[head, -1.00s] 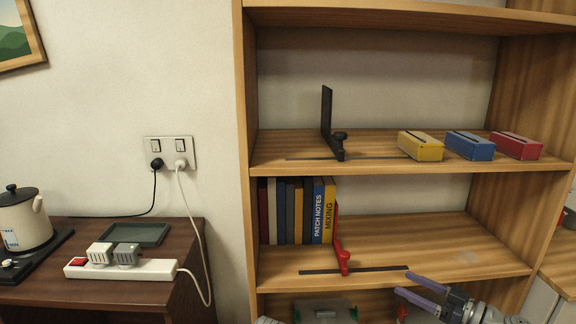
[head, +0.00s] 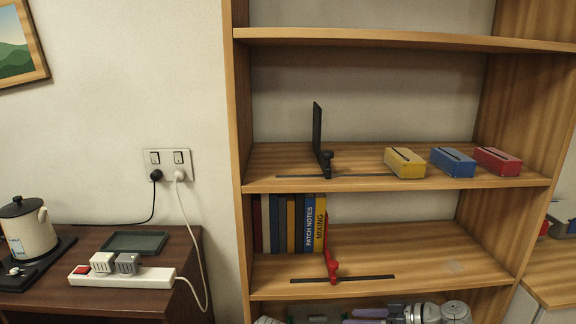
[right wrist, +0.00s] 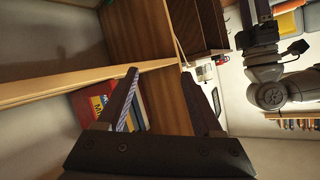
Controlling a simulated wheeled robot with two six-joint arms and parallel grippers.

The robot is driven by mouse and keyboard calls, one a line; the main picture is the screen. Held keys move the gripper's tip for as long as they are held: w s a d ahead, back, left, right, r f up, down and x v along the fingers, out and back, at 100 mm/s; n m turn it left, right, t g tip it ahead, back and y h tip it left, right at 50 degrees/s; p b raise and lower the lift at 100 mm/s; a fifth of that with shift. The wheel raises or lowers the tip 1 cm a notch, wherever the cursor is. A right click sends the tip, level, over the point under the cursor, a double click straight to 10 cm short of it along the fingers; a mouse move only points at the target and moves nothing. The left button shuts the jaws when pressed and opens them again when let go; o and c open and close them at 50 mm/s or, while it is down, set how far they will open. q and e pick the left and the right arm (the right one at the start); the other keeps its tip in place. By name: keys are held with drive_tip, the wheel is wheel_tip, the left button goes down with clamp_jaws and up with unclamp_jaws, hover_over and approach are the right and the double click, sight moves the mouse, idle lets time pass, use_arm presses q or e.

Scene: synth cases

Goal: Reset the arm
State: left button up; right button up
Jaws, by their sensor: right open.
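My right gripper (head: 349,317) is at the bottom edge of the head view, in front of the lower part of the shelf unit, its purple fingers pointing left. In the right wrist view the gripper (right wrist: 159,75) has its two fingers spread with nothing between them. A grey arm link of mine shows at the upper right of that view. I cannot make out the left gripper's fingers in either view.
The wooden shelf unit (head: 400,185) holds a black bookend (head: 318,140), yellow (head: 404,165), blue (head: 453,163) and red (head: 497,162) boxes, several books (head: 290,225) and a red bookend (head: 331,262). A desk at left carries a kettle (head: 27,232) and a power strip (head: 125,277).

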drive_tip(key=s+a+r+m+g+h+p, duration=0.3)
drive_tip(key=s+a+g+h+p, duration=0.3)
drive_tip(key=s+a+h+p, duration=0.5)
drive_tip(key=m+h+p, duration=0.1)
drive_tip(key=h+p, duration=0.1)
drive_tip(key=p, duration=0.2)
drive_tip(key=shift+s+a+r+m, duration=0.2)
drive_tip(key=shift+s+a+m, duration=0.1)
drive_tip(key=shift+s, duration=0.1)
idle(1.3)
